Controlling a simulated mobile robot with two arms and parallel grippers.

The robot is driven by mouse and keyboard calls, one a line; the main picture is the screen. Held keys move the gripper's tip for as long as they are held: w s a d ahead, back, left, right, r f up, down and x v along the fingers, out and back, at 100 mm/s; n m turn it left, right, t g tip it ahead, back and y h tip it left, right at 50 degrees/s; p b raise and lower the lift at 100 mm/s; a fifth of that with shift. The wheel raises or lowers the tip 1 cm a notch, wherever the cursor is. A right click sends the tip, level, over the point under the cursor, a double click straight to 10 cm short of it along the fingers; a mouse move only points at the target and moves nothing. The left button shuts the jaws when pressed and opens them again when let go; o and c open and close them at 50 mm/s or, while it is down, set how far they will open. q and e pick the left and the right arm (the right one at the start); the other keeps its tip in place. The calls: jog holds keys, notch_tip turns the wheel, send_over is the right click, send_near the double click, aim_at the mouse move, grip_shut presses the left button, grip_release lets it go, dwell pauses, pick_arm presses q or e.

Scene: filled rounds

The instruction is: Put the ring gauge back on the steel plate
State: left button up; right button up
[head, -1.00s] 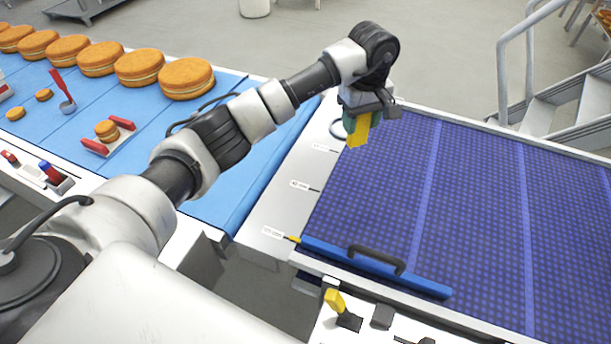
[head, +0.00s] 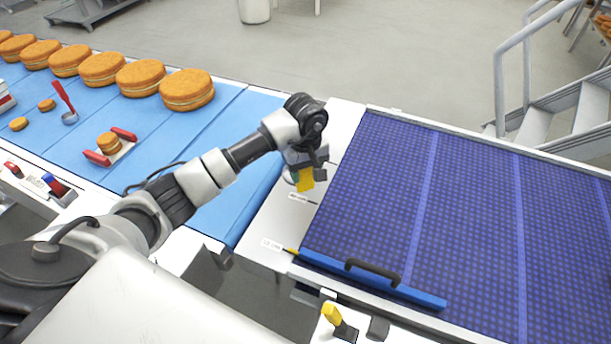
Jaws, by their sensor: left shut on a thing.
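My left gripper (head: 304,180), with yellow and teal fingertips, is low over the steel plate (head: 344,118), the pale strip between the light blue belt and the dark blue mesh belt. It is shut on the ring gauge (head: 288,176). Only a small grey curve of the ring shows at the left of the fingers; the rest is hidden by the gripper. I cannot tell whether the ring touches the plate. My right gripper is not in view.
A blue bar with a black handle (head: 372,279) lies across the near end of the mesh belt (head: 475,210). Large sandwich cakes (head: 187,90) line the light blue belt at left, with a red-handled ladle (head: 67,104) and a small red-sided holder (head: 110,148).

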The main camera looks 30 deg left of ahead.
aim_at(306, 189)
pick_arm(q)
notch_tip(306, 189, down, 3)
jog(key=shift+f+p, duration=0.2)
jog(key=shift+p, duration=0.45)
jog(key=shift+f, duration=0.2)
jog(key=o, duration=0.5)
jog(key=shift+f, duration=0.15)
jog(key=o, duration=0.4)
jog(key=shift+o, duration=0.2)
